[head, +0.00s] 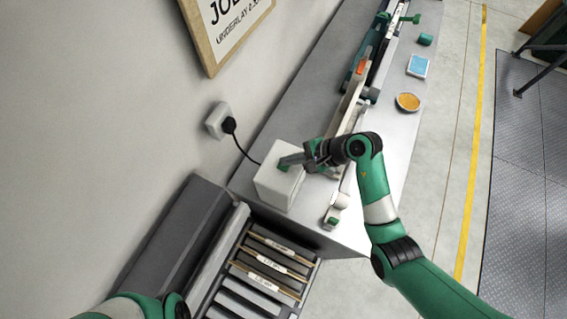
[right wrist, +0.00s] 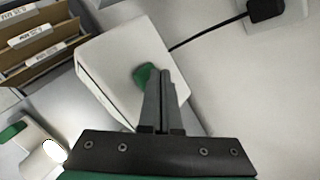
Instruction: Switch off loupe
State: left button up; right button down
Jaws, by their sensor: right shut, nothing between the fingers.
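A white box (head: 280,186) with a green knob (head: 284,167) on its top stands at the near left end of the grey bench. A black cable runs from it to the wall. My right gripper (head: 291,161) is shut and empty, its fingertips at the knob. In the right wrist view the closed fingers (right wrist: 151,84) overlap the green knob (right wrist: 145,74) on the white box (right wrist: 120,62); I cannot tell whether they touch it. A small white and green device (head: 336,212), possibly the loupe, lies nearby; a bright white spot shows on it in the right wrist view (right wrist: 38,142). My left gripper is out of view.
A wall socket with a black plug (head: 229,125) is left of the box. A rack of file folders (head: 265,265) stands below the bench end. Farther along the bench (head: 395,135) are an orange dish (head: 408,102), a blue pad (head: 418,65) and long tools.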

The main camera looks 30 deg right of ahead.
jog(key=shift+f, duration=0.45)
jog(key=shift+r+p, duration=0.3)
jog(key=shift+r, duration=0.1)
notch_tip(320, 180, up, 6)
jog(key=p, duration=0.6)
jog(key=shift+r, duration=0.15)
